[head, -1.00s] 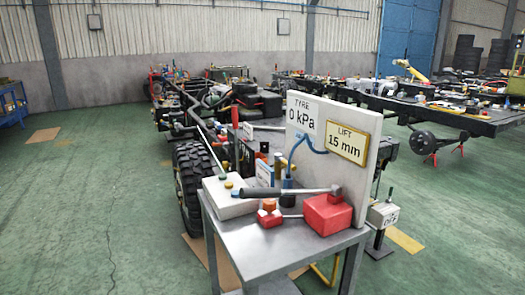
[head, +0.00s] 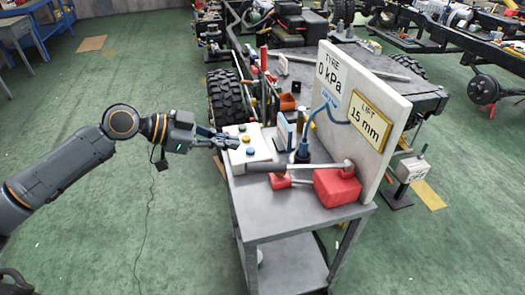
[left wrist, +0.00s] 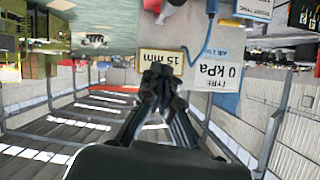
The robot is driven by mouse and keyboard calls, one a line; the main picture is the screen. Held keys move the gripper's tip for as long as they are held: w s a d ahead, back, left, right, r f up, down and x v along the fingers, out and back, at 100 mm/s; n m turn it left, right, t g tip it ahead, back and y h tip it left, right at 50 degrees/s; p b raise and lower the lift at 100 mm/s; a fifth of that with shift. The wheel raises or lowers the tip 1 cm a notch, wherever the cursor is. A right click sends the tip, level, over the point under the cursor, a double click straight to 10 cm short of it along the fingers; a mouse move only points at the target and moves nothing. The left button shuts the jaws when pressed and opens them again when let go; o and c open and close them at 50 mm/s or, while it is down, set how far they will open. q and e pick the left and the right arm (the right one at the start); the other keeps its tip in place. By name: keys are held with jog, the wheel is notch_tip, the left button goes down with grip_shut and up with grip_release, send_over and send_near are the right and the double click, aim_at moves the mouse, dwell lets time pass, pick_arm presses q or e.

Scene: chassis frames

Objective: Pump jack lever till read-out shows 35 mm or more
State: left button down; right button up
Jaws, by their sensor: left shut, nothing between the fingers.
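The red jack (head: 337,188) sits on the grey cart's top. Its lever (head: 295,167), a metal rod with a dark grip at the left end, lies nearly level and points left. The yellow-framed lift read-out (head: 371,121) on the white panel shows 15 mm. My left gripper (head: 234,143) is shut and empty, above the white button box and apart from the lever grip, up and left of it. In the left wrist view, its closed fingertips (left wrist: 160,82) show in front of the upside-down read-out (left wrist: 152,62). My right gripper is out of view.
The white box (head: 250,152) with coloured buttons is on the cart top (head: 265,222) beside the lever grip. A white panel (head: 395,103) stands behind the jack, with a tyre sign (head: 328,72) reading 0 kPa.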

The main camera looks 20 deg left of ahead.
pick_arm(q)
jog(key=p, duration=0.4)
send_over(261, 165)
jog(key=f, duration=0.3)
jog(key=shift+s+d+f, duration=0.3)
jog(key=shift+d+f, duration=0.1)
jog(key=f, duration=0.3)
jog(key=shift+w+a+f+p, duration=0.2)
jog(key=shift+w+f+p, duration=0.1)
jog(key=shift+p, duration=0.1)
jog(key=shift+s+a+f, duration=0.1)
jog(key=shift+a+f, duration=0.15)
jog(key=shift+f, duration=0.35)
